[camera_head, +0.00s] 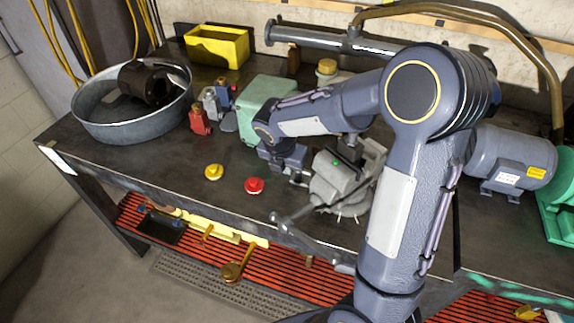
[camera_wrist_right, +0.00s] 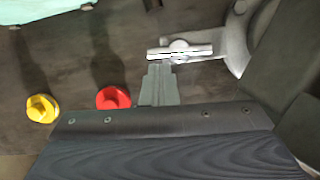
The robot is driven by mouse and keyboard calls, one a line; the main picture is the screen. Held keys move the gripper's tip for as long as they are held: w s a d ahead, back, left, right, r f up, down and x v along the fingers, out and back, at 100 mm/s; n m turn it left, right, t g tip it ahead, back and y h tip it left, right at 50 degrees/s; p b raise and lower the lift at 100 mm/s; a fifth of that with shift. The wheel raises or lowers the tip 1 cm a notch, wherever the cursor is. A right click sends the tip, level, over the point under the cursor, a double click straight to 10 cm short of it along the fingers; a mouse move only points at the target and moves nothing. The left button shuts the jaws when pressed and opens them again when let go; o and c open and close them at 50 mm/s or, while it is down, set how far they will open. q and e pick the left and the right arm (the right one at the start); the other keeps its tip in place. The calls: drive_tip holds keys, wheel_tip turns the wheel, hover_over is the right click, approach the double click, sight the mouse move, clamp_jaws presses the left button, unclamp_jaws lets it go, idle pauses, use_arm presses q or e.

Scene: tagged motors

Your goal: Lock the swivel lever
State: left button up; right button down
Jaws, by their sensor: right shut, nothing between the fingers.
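The grey bench vise (camera_head: 330,185) stands near the front edge of the bench, partly hidden behind my right arm. In the right wrist view, the light metal swivel lever (camera_wrist_right: 182,51) sticks out sideways from the round vise base (camera_wrist_right: 236,45). My right gripper (camera_head: 297,178) is low beside the left side of the vise. Its fingers (camera_wrist_right: 159,72) are shut and empty, with the tips right at the outer end of the lever. I cannot tell whether they touch it. My left gripper is not in view.
A round metal tub (camera_head: 130,128) is at the left, a grey motor (camera_head: 510,158) at the right. The front left bench top is clear.

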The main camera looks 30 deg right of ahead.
drive_tip(key=shift+w+m+g, duration=0.3)
drive_tip(key=shift+w+m, duration=0.05)
drive_tip(key=shift+m, duration=0.75)
drive_tip(key=shift+w+d+m+p, duration=0.1)
drive_tip(key=shift+w+m+p, duration=0.15)
drive_tip(key=shift+m+p, duration=0.4)
drive_tip(key=m, duration=0.1)
drive_tip(key=m+g, duration=0.1)
drive_tip(key=w+m, duration=0.1)
drive_tip(key=shift+d+m+h, duration=0.3)
drive_tip(key=shift+m, duration=0.05)
drive_tip(key=m, duration=0.1)
drive_tip(key=m+g+p, duration=0.1)
drive_tip(key=d+m, duration=0.1)
drive_tip(key=shift+w+m+g, duration=0.3)
drive_tip(key=shift+m, duration=0.1)
drive_tip(key=shift+w+d+m+g+p, duration=0.15)
drive_tip(key=shift+m+p, duration=0.1)
drive_tip(key=shift+m, duration=0.35)
drive_tip(key=shift+d+m+g+p, duration=0.15)
drive_tip(key=shift+m+p, duration=0.05)
drive_tip(key=shift+m, duration=0.4)
drive_tip(key=shift+d, duration=0.15)
drive_tip(key=shift+w+d, duration=0.1)
drive_tip(key=shift+d, duration=0.15)
drive_tip(key=v, duration=0.8)
drive_tip(key=shift+b, duration=0.3)
